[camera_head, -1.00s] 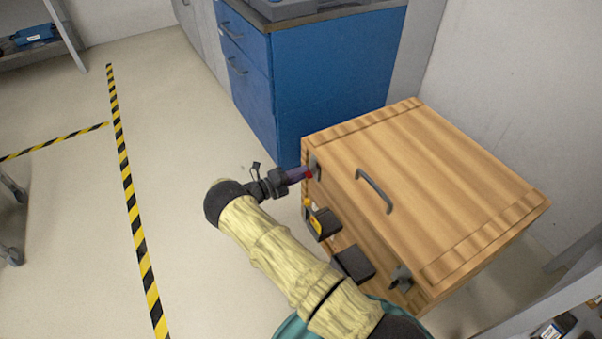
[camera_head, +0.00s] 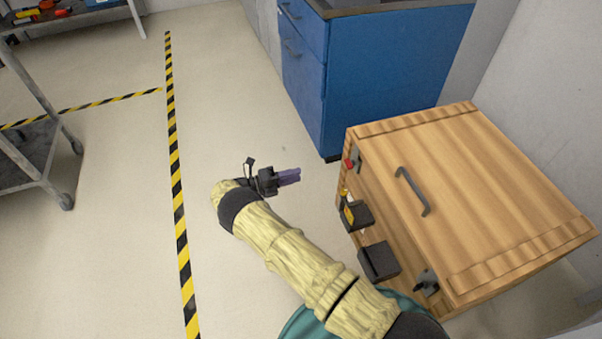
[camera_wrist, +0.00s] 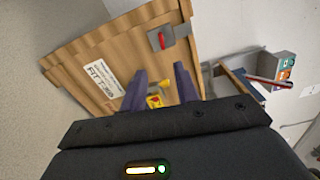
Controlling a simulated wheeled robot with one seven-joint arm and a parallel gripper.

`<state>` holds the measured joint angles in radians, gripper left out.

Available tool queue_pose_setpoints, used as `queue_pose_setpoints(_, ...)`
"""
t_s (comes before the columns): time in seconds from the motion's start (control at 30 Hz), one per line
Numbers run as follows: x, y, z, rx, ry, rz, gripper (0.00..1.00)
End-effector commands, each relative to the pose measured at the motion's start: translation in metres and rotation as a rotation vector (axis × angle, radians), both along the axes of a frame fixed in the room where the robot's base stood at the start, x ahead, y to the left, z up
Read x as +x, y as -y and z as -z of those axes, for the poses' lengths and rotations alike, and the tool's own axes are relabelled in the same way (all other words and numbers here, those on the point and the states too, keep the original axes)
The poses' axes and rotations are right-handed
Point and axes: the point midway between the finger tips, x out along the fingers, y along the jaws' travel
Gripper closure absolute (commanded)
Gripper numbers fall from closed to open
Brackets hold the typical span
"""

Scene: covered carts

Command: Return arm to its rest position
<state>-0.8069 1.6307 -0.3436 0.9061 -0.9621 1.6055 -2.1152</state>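My gripper (camera_head: 289,176) is at the end of my outstretched arm, left of the wooden cart and clear of it in the head view. In the wrist view my gripper (camera_wrist: 158,88) shows two purple fingers apart with nothing held between them. The wooden covered cart (camera_head: 470,200) has a closed lid with a grey handle (camera_head: 412,191). A second latch (camera_head: 427,283) sits at the lower right of the same side.
A blue cabinet (camera_head: 385,85) stands behind the cart. A grey trolley (camera_head: 40,150) is at the left. Black boxes (camera_head: 379,261) and a yellow item (camera_head: 348,213) are on the cart's side. Open floor with striped tape (camera_head: 180,215) lies left of my arm.

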Motion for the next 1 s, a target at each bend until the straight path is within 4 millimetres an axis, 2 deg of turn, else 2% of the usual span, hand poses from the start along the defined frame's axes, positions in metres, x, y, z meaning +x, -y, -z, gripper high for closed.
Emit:
queue_pose_setpoints(0.57, 0.002, 0.004, -0.004, 0.024, 0.014, 0.013, 0.69)
queue_pose_setpoints(0.67, 0.005, 0.017, -0.012, 0.087, 0.05, 0.054, 0.69)
queue_pose_setpoints(0.83, 0.005, 0.054, -0.034, 0.286, 0.186, 0.192, 0.69)
queue_pose_setpoints(1.0, -0.006, 0.088, -0.058, 0.499, 0.37, 0.375, 0.69)
